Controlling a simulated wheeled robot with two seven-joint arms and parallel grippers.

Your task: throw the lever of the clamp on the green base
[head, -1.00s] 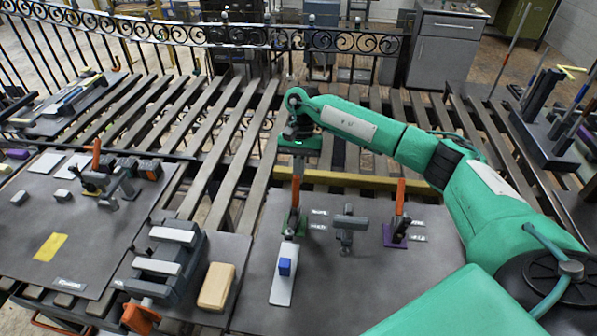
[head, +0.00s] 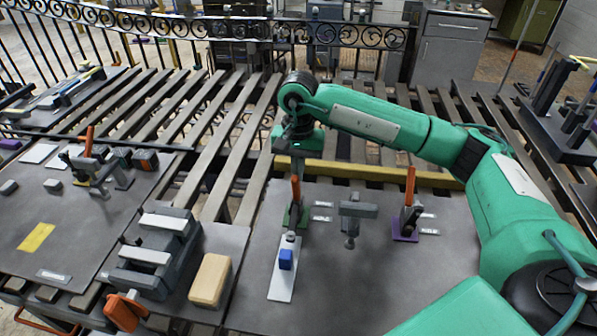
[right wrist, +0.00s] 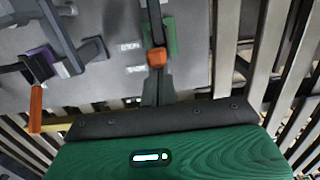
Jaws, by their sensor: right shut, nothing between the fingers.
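The green base (head: 303,218) stands on the dark board, with a clamp on it. The clamp's orange lever (head: 296,191) stands roughly upright. My right gripper (head: 297,172) is shut and empty, right at the top of this lever. In the right wrist view, the orange lever tip (right wrist: 157,58) shows just beyond the shut fingers (right wrist: 157,88), with the green base (right wrist: 171,38) behind it. Whether the fingers touch the lever I cannot tell. My left gripper is not in view.
A clamp with an orange lever stands on a purple base (head: 404,236) to the right. A grey fixture (head: 357,210) stands between the two clamps. A blue block (head: 286,259) sits on a white strip in front. A vise (head: 160,250) and a tan block (head: 210,281) are at left.

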